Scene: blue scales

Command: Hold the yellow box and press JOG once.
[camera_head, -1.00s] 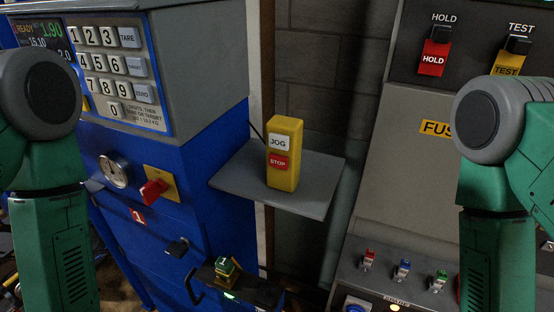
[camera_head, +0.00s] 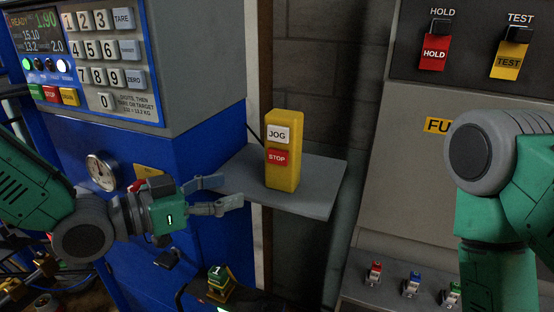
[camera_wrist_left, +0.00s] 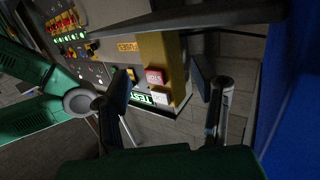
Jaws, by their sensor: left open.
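The yellow box (camera_head: 282,180) stands upright on a grey shelf (camera_head: 312,201). Its front has a white JOG button (camera_head: 277,135) above a red STOP button (camera_head: 277,157). My left gripper (camera_head: 232,191) is open and empty, just left of the box's lower part, with its fingers pointing toward it and apart from it. In the left wrist view the yellow box (camera_wrist_left: 156,50) shows beyond and between the spread fingers, with the red STOP button (camera_wrist_left: 155,76) visible. My right arm shows at the right of the head view, but its gripper is out of view.
A blue scale cabinet with a keypad (camera_head: 104,50) stands at the left, behind my left arm. A grey panel with a HOLD switch (camera_head: 434,54) and a TEST switch (camera_head: 508,61) is at the right. The shelf is otherwise bare.

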